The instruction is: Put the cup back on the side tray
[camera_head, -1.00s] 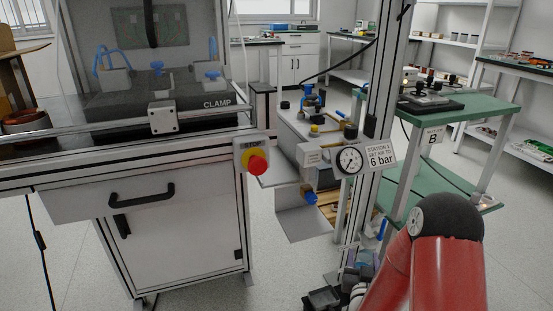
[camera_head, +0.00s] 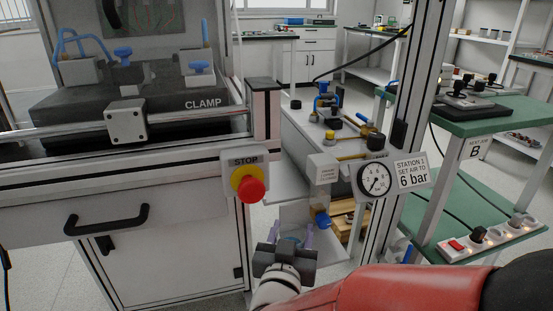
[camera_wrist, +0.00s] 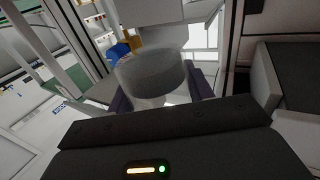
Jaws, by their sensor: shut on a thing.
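My gripper (camera_head: 290,238) is low in front of the test station, below the red stop button. It is shut on a clear cup (camera_wrist: 152,75), which shows between the dark purple fingers in the wrist view. The cup is close to a blue drain knob (camera_head: 321,218) under the air unit. A pale metal ledge (camera_head: 296,212) lies behind my gripper; I cannot tell whether it is the side tray.
The stop button (camera_head: 249,187) sticks out from the frame at upper left of my gripper. A pressure gauge (camera_head: 374,179) and a "6 bar" sign (camera_head: 411,173) hang at right. A green bench (camera_head: 470,118) with a power strip (camera_head: 490,236) stands further right.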

